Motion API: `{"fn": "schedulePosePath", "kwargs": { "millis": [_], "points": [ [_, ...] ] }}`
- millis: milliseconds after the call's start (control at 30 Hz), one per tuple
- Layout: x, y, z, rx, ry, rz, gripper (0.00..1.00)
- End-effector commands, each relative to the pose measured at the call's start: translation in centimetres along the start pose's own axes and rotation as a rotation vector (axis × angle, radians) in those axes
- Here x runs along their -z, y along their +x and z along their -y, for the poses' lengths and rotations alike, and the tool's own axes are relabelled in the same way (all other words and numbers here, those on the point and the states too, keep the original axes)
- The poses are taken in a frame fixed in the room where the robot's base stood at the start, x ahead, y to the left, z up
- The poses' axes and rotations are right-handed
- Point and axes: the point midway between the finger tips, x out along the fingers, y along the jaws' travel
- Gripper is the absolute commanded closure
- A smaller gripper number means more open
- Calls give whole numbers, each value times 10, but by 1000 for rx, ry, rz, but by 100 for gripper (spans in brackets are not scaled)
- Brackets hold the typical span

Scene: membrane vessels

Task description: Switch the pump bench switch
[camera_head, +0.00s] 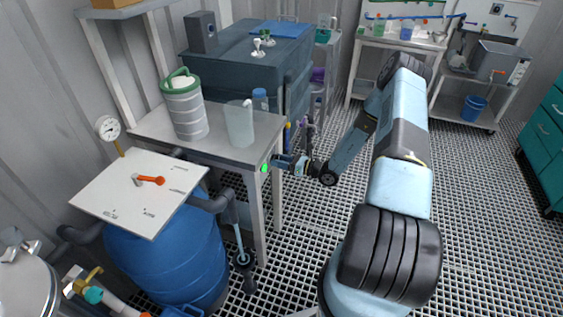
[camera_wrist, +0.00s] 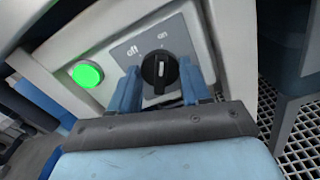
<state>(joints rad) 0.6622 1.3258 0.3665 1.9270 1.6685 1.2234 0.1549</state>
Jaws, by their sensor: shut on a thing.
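The pump bench switch (camera_wrist: 160,70) is a black rotary knob on a grey panel, between the printed words "off" and "on", in the wrist view. Its pale mark points roughly upward, and I cannot tell exactly which word it meets. A green light (camera_wrist: 87,73) glows to the left of it and also shows in the head view (camera_head: 265,168) at the bench edge. My gripper (camera_wrist: 160,84) has its two blue fingers on either side of the knob, shut on it. In the head view my gripper (camera_head: 277,163) reaches the bench's right side; the knob is hidden there.
The bench (camera_head: 226,150) carries a green-handled canister (camera_head: 185,110) and a clear jug (camera_head: 239,124). A blue barrel (camera_head: 170,258) stands below a white panel with an orange valve handle (camera_head: 148,180). Grated floor at the right is mostly open.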

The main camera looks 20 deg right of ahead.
Motion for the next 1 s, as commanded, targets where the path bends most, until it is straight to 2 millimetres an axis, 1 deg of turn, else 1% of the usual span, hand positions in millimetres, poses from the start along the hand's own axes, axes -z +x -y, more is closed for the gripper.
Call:
{"fn": "schedulePosePath", "kwargs": {
  "millis": [33,100,133,367,400,633,733,867,1000],
  "points": [
    [2,2,-3,-5,5,-3,83],
    [2,2,-3,-5,5,-3,83],
    [2,2,-3,-5,5,-3,51],
    [1,1,-2,-3,2,-1,29],
    [1,1,-2,-2,2,-1,27],
    [0,-1,-1,-1,0,0,27],
    [0,-6,0,0,0,0,27],
    [0,-23,0,2,1,0,27],
    [1,-49,0,2,1,-1,27]
  ]
}}
